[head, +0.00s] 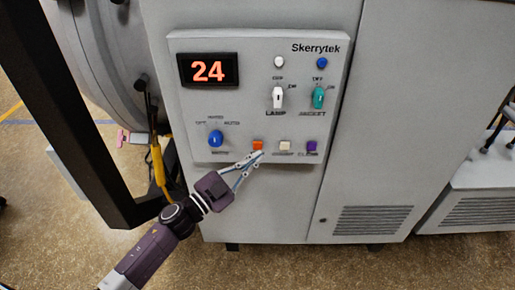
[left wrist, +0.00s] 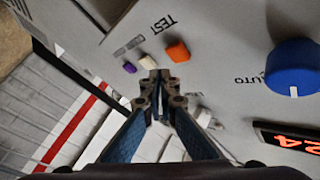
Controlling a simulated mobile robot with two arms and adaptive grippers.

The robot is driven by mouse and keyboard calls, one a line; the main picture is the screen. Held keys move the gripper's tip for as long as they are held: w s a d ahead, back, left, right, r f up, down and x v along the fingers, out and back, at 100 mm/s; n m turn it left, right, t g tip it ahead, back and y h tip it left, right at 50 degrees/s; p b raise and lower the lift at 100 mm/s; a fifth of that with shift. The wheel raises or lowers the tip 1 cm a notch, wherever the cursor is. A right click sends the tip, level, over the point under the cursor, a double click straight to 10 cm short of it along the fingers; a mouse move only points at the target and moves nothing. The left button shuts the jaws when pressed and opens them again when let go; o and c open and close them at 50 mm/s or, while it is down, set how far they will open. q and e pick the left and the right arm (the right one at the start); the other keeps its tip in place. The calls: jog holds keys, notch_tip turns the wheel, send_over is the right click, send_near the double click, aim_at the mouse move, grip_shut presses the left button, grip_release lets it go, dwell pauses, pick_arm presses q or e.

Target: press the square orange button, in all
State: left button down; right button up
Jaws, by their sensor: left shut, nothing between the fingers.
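The square orange button (head: 258,145) is in the bottom row of the grey control panel (head: 230,110), right of the blue knob (head: 215,138) and left of a white button (head: 285,146). My left gripper (head: 259,155) is shut and empty, its fingertips just below the orange button in the head view. In the left wrist view the orange button (left wrist: 177,51) lies a little beyond and to the right of the fingertips (left wrist: 160,80), beside the word TEST. A gap seems to show between tips and button; I cannot tell its size. My right gripper is not in view.
A purple button (head: 311,146) is at the right of the row. Above are a white switch (head: 278,97), a teal switch (head: 318,97), and a display (head: 208,70) reading 24. A black post (head: 75,110) and yellow cable (head: 158,165) stand left of the panel.

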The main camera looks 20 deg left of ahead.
pick_arm(q)
jog(key=shift+w+a, duration=0.2)
jog(key=shift+w, duration=0.4)
dwell(1.1)
jog(key=shift+w+a, duration=0.1)
jog(key=shift+w, duration=0.3)
jog(key=shift+w+a, duration=0.15)
jog(key=shift+w, duration=0.3)
dwell(0.5)
jog(key=shift+s, duration=0.1)
jog(key=shift+s+d, duration=0.25)
jog(key=shift+s, duration=0.55)
jog(key=shift+p, duration=0.3)
